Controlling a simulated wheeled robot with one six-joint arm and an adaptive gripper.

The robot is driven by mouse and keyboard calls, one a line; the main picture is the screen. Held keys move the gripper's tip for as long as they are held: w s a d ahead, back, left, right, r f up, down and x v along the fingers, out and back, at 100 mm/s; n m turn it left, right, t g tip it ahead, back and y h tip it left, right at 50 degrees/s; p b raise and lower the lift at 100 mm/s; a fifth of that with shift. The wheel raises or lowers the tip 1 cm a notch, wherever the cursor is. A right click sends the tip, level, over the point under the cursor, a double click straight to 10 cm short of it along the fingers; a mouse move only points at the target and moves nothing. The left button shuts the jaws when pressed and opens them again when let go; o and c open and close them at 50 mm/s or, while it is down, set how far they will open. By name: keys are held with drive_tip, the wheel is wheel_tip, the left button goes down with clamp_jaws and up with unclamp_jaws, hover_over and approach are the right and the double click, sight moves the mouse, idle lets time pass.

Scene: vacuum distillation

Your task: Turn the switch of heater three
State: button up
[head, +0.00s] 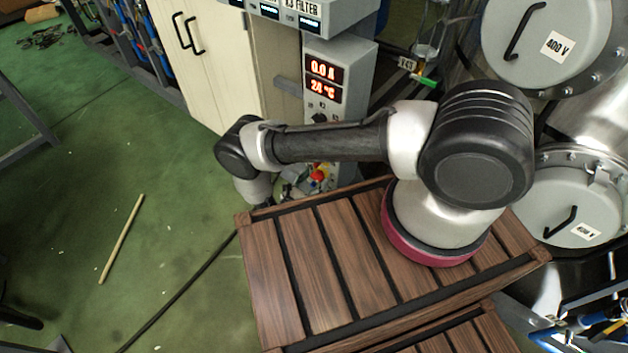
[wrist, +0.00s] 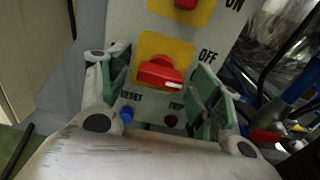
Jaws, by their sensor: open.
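A grey control cabinet (head: 338,78) has red displays reading "0.0 A" and "24 °C". In the wrist view, a red rotary switch (wrist: 160,72) on a yellow plate has a white mark on its right end; "OFF" is printed to its right. A second red switch (wrist: 187,3) is cut off at the top edge, with "ON" to its right. My gripper (wrist: 160,87) is open, its green-padded fingers on either side of the lower switch; contact cannot be told. In the head view a red switch (head: 318,175) shows below my arm. No heater number is readable.
A blue button (wrist: 127,114) and a dark red one (wrist: 171,120) sit below the switch. Cables and blue-handled parts crowd the wrist view's right. A beige cupboard (head: 205,60) stands left of the cabinet. Metal vessels (head: 570,205) stand at right. Green floor is open at left.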

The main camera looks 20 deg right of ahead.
drive_tip(key=shift+c, duration=0.3)
drive_tip(key=c, duration=1)
drive_tip(key=shift+o, duration=0.2)
drive_tip(key=shift+d, duration=0.1)
drive_tip(key=shift+n, duration=0.3)
drive_tip(key=n, duration=0.3)
drive_tip(key=shift+n, duration=0.4)
drive_tip(key=n, duration=0.4)
drive_tip(key=shift+n, duration=0.3)
drive_tip(key=n, duration=0.8)
drive_tip(key=shift+n, duration=0.6)
